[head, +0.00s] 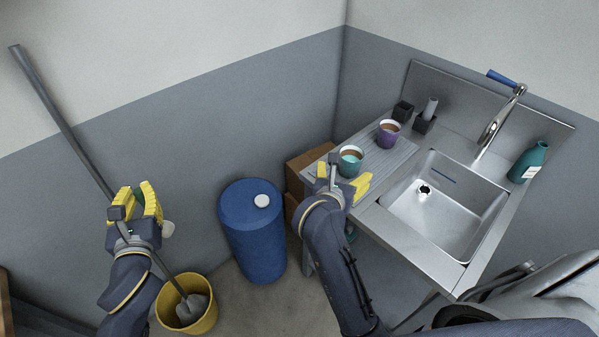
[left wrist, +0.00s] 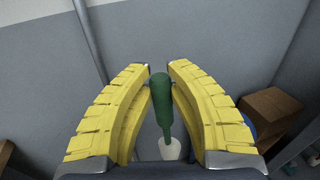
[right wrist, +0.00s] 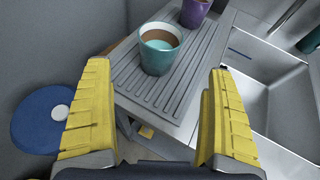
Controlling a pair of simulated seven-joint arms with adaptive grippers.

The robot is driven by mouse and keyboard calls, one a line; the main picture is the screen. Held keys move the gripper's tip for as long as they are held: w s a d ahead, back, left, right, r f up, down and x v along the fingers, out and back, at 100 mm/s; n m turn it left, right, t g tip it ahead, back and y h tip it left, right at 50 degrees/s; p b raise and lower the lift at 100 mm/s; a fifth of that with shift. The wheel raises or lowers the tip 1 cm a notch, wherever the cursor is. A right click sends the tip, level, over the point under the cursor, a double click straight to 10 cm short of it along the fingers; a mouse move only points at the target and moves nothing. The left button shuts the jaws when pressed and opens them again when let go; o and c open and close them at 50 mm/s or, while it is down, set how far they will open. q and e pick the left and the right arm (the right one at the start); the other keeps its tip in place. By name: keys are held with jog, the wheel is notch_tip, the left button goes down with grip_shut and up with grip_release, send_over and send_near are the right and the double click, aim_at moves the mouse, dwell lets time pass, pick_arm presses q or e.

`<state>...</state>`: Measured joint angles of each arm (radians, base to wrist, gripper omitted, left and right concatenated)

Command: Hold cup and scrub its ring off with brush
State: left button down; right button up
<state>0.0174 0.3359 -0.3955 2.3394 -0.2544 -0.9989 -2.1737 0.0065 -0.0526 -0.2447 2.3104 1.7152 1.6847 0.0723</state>
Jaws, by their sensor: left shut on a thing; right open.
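A teal cup (head: 350,162) stands upright on the ribbed drainboard left of the sink. In the right wrist view the teal cup (right wrist: 158,55) shows a brown band inside, above a pale blue bottom. My left gripper (head: 140,192) is shut on a brush (left wrist: 160,88) with a green handle and a pale head, held up in the air away from the sink. The pale brush head shows just right of the gripper in the head view (head: 168,229). My right gripper (head: 342,177) is open and empty, just in front of the teal cup, with the cup beyond its fingertips.
A purple cup (head: 388,135) stands behind the teal one on the drainboard (head: 377,167). The empty sink (head: 440,212) is to the right, with a faucet (head: 497,122) and teal bottle (head: 529,162). A blue drum (head: 250,232) and yellow mop bucket (head: 199,322) stand on the floor.

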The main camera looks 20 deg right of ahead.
aim_at(352, 157)
pick_arm(q)
jog(key=shift+s, duration=0.15)
pick_arm(e)
jog(key=shift+w+d+f, duration=0.1)
jog(key=shift+w+f, duration=0.05)
jog(key=shift+f, duration=0.05)
pick_arm(q)
jog(key=shift+f, duration=0.1)
pick_arm(e)
jog(key=x, duration=1.1)
jog(key=shift+f, duration=0.2)
jog(key=c, duration=1.5)
jog(key=shift+c, duration=0.2)
jog(key=o, duration=1.5)
